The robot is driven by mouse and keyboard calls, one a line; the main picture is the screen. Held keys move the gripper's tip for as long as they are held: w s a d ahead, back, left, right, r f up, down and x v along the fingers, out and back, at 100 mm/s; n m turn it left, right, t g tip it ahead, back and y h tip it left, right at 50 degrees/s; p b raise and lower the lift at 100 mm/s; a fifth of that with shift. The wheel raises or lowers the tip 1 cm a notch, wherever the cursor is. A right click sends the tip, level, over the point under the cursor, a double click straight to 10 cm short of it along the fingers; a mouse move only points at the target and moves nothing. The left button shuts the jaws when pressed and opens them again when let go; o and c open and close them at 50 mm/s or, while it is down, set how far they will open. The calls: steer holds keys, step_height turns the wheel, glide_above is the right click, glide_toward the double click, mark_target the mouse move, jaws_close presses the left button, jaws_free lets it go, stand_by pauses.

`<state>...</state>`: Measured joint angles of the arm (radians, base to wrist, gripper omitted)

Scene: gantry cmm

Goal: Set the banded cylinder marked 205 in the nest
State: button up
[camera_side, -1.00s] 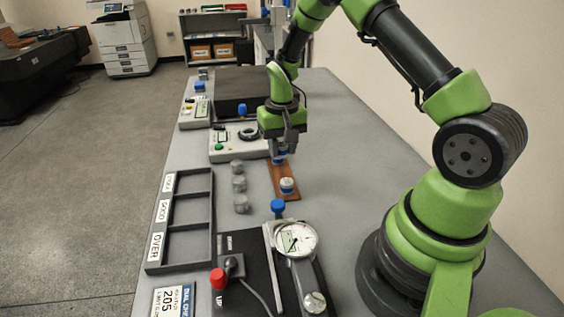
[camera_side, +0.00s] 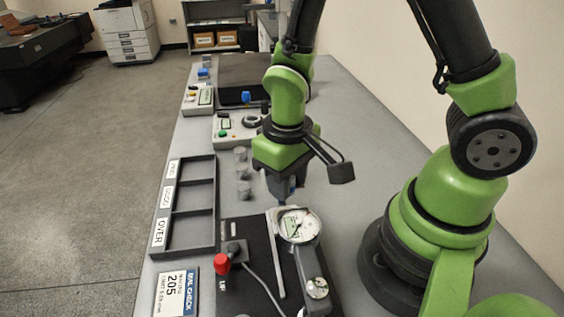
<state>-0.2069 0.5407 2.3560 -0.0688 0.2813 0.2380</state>
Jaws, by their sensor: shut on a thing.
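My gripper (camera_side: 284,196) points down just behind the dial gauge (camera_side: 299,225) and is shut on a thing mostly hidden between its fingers. A small blue patch (camera_side: 292,186) shows at the fingers; I cannot tell whether it belongs to the held thing or to something behind. The 205 mark on a cylinder is not readable. A card (camera_side: 176,293) reading 205 lies at the front left. The wooden board that held blue-banded cylinders is hidden behind my gripper. I cannot make out the nest clearly.
A black three-compartment tray (camera_side: 212,200) with label strips stands left. Grey cylinders (camera_side: 242,172) stand right of it. A control box (camera_side: 228,137) stands behind. My arm fills the right.

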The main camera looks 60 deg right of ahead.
mark_target(286, 207)
steer(key=shift+f, duration=2.8)
steer(key=shift+f, duration=0.55)
steer(key=o, duration=1.5)
steer(key=shift+c, duration=0.2)
steer(key=shift+r, duration=3.5)
